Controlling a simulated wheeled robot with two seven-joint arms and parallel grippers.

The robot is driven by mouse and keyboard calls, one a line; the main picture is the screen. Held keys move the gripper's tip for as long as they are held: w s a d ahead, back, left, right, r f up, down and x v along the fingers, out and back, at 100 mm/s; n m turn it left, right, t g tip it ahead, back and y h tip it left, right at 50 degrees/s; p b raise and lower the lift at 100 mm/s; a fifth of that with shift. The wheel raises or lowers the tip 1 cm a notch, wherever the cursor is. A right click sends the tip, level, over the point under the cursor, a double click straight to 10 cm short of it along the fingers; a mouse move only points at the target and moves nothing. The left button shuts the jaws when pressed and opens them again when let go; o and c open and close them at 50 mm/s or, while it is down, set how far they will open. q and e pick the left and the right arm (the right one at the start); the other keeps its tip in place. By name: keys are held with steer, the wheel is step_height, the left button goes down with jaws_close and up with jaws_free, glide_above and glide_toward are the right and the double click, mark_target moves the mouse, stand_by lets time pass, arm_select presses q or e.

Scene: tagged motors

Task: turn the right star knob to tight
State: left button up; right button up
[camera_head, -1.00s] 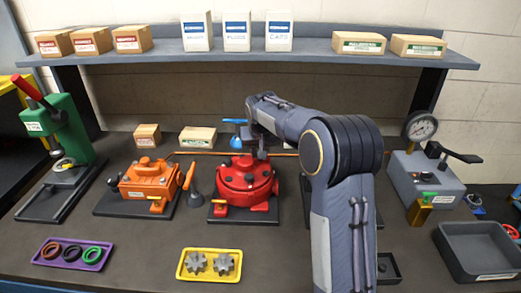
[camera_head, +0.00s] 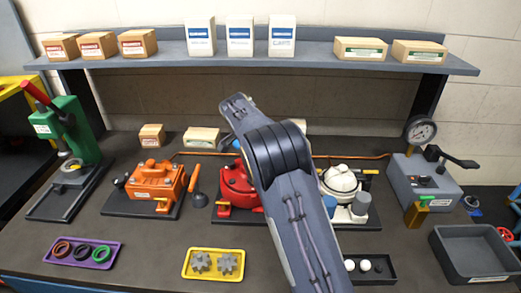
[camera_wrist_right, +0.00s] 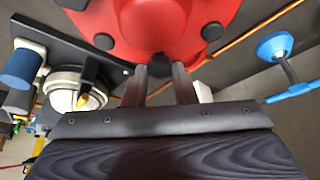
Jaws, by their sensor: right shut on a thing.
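The red motor (camera_head: 232,188) stands mid-bench in the head view, its right side hidden behind my right arm. In the right wrist view, the red motor (camera_wrist_right: 160,20) fills the top, with dark round knobs (camera_wrist_right: 104,41) around its rim. My right gripper (camera_wrist_right: 160,82) is at this rim, its two fingers close about a dark knob (camera_wrist_right: 158,60). The fingers partly hide that knob, and I cannot make out its star shape or any tight mark. In the head view, the right gripper is hidden behind its own arm. My left gripper is not in view.
A white motor (camera_head: 341,180) with a grey-blue cylinder stands right of the red one; an orange motor (camera_head: 156,180) stands left. A blue-headed tool (camera_wrist_right: 275,45) is near the gripper. A yellow tray (camera_head: 213,277) with gears lies in front. A grey tray (camera_head: 475,254) is at right.

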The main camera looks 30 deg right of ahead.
steer(key=m+p, duration=0.1)
steer(key=m, duration=0.1)
steer(key=m+g+p, duration=0.1)
steer(key=m, duration=0.1)
steer(key=m+g+p, duration=0.1)
steer(key=p, duration=0.1)
steer(key=shift+w+d+r+m, duration=0.1)
steer(key=shift+w+r+m, duration=0.25)
steer(key=shift+r+m, duration=0.05)
steer(key=m+g+p, duration=0.1)
steer(key=m, duration=0.1)
steer(key=shift+d+m+p, duration=0.1)
steer(key=shift+m+p, duration=0.2)
steer(key=shift+p, duration=0.1)
steer(key=m, duration=0.1)
steer(key=m+g+y, duration=0.1)
steer(key=shift+w+f+m, duration=0.15)
steer(key=shift+f+m, duration=0.05)
steer(key=shift+m, duration=0.1)
steer(key=shift+d+m+g+y+p, duration=0.1)
steer(key=shift+m+g+y+p, duration=0.25)
steer(key=shift+m, duration=0.95)
steer(key=shift+r+m, duration=0.1)
steer(key=shift+m, duration=0.2)
steer(key=o, duration=0.7)
